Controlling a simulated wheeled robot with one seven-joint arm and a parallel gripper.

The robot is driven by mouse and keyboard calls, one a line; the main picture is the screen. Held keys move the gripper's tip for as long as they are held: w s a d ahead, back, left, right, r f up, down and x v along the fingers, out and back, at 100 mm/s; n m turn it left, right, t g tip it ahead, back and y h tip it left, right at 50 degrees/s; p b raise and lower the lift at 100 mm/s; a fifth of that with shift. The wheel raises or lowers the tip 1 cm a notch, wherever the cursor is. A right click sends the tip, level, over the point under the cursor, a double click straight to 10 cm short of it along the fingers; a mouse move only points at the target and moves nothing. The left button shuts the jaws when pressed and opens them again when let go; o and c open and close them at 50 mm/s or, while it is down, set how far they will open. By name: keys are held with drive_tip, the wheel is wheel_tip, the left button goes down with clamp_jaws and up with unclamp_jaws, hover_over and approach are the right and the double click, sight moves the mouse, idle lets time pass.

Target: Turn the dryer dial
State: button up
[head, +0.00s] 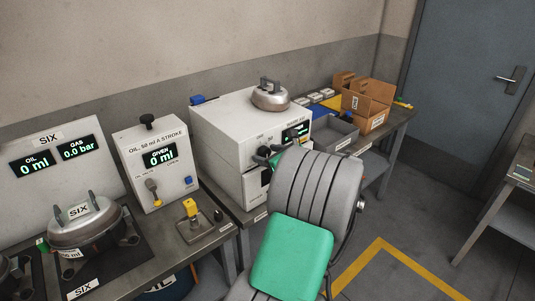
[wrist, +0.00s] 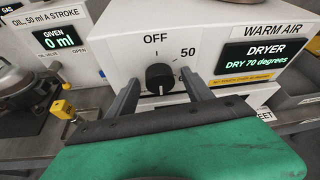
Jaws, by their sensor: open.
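The dryer (head: 224,122) is a white box on the bench, with its front partly hidden by my arm in the head view. In the wrist view its black round dial (wrist: 159,76) sits on the white front under the word OFF, with 50 to its upper right. The dryer display (wrist: 262,54) reads "DRY 70 degrees". My gripper (wrist: 161,85) is open, with one grey finger on each side of the dial. Contact with the dial cannot be told.
An oil unit (head: 158,165) reading 0 ml stands left of the dryer. A lidded metal pot (head: 84,222) is further left. A metal lid (head: 270,96) rests on top of the dryer. A grey tray (head: 333,133) and a cardboard box (head: 367,102) are to the right.

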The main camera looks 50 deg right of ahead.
drive_tip(key=shift+c, duration=0.2)
clamp_jaws()
idle(0.3)
